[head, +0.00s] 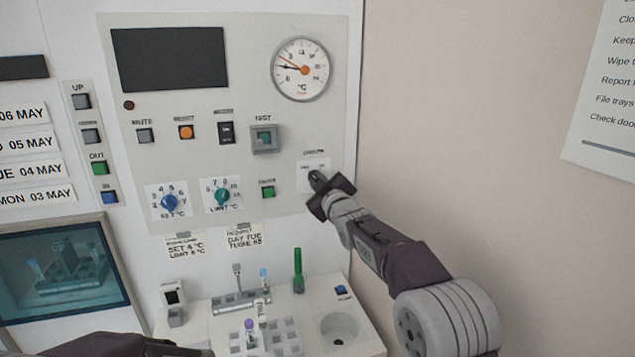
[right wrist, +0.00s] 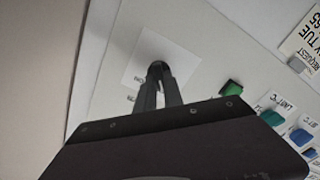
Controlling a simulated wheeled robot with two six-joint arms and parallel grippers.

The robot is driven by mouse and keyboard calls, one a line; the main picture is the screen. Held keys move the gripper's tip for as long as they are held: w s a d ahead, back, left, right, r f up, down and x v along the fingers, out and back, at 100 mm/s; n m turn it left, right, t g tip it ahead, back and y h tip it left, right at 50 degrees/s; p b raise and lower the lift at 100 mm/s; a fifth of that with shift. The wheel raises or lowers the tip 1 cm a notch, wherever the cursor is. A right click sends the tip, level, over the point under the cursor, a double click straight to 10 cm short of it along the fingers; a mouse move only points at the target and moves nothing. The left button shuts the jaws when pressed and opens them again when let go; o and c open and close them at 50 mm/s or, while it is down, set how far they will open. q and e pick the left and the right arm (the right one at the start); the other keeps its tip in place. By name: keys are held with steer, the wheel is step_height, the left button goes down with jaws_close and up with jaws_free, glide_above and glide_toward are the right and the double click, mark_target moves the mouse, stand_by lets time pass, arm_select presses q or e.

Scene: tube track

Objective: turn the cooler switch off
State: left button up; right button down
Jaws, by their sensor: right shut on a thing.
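The cooler switch (right wrist: 157,67) is a small dark knob on a white label plate (head: 313,164) at the right of the grey control panel. My right gripper (head: 318,178) reaches it from the lower right, its fingers shut on the knob. In the right wrist view the two dark fingers close around the knob in front of the white label. The gripper hides most of the switch, and its label is too small to read, so I cannot tell its setting. Part of my left arm (head: 130,346) shows at the bottom left edge; its finger state is unclear.
The panel carries a TEST button (head: 264,139), a green button (head: 268,192), two dials (head: 170,202) and a round gauge (head: 301,69). Below, a white shelf holds a tube rack (head: 281,338), a green tube (head: 298,270) and a round well (head: 339,328).

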steer(key=c, duration=1.5)
jaws_free()
steer(key=shift+f, duration=0.25)
steer(key=shift+o, duration=0.2)
steer(key=shift+r, duration=0.15)
steer(key=shift+s, duration=0.1)
steer(key=shift+s+d+b, duration=0.15)
steer(key=shift+s+b, duration=0.15)
steer(key=shift+b, duration=0.05)
steer(key=b+v, duration=0.3)
steer(key=v, duration=0.5)
steer(key=shift+s, duration=0.2)
